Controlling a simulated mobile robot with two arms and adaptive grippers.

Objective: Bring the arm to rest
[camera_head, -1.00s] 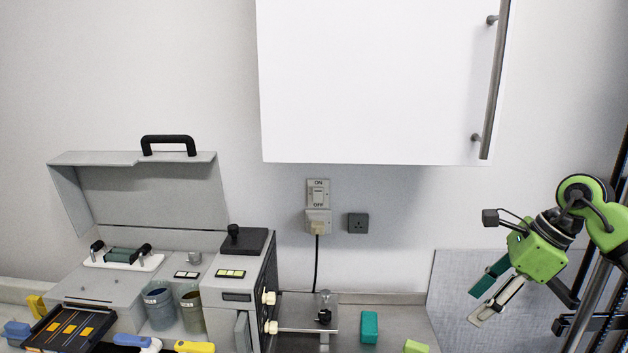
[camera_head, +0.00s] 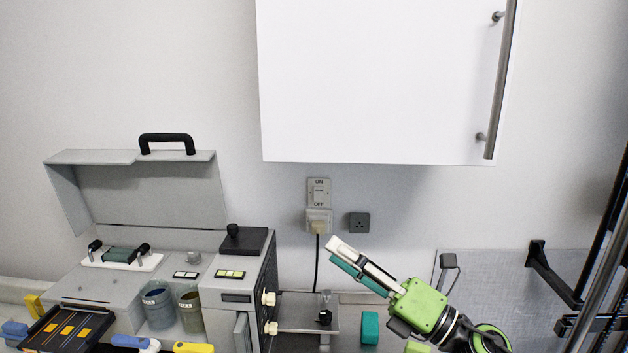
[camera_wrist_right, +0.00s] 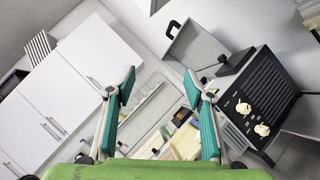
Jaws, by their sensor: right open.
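My right gripper (camera_head: 340,254) is at the lower centre right of the head view, its fingers tilted up and to the left, in front of the wall below the socket. In the right wrist view its two teal-padded fingers (camera_wrist_right: 164,88) stand wide apart with nothing between them. It touches nothing that I can see. The right arm comes up from the bottom edge. My left gripper is not in view.
A grey machine (camera_head: 240,292) with an open lid (camera_head: 150,190) stands at the left. A white wall cabinet (camera_head: 380,80) hangs above. A teal block (camera_head: 370,327) lies on the counter near my right gripper. A socket (camera_head: 359,222) is on the wall.

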